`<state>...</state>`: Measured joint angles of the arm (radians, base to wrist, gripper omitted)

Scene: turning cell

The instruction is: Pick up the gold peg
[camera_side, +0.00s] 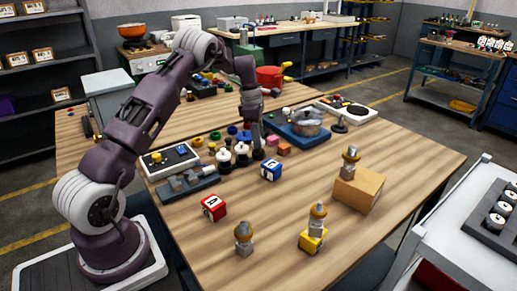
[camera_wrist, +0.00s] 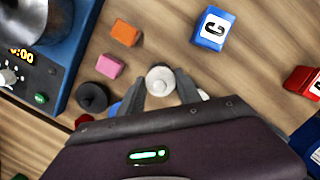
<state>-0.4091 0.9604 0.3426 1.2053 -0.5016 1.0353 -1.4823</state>
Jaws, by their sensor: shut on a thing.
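My gripper (camera_wrist: 163,88) is shut on a pale, silvery-white round-topped peg (camera_wrist: 160,78), seen from above between the two grey fingers in the wrist view. No gold colour shows on it there. In the side view my gripper (camera_side: 258,148) points down among the small pieces behind the middle of the table. The held peg is hard to make out there, and I cannot tell whether it touches the table. Several pieces with brownish-gold round tops on grey bodies stand elsewhere: one on a wooden block (camera_side: 350,160), one on a yellow block (camera_side: 318,214), one on the table (camera_side: 244,235).
White-and-black pieces (camera_side: 241,151) stand left of my gripper. A pink block (camera_wrist: 110,66), an orange block (camera_wrist: 125,33), a black knobbed piece (camera_wrist: 92,97) and a blue lettered cube (camera_wrist: 212,28) lie close by. A blue cooker (camera_side: 290,127) with a pot stands behind.

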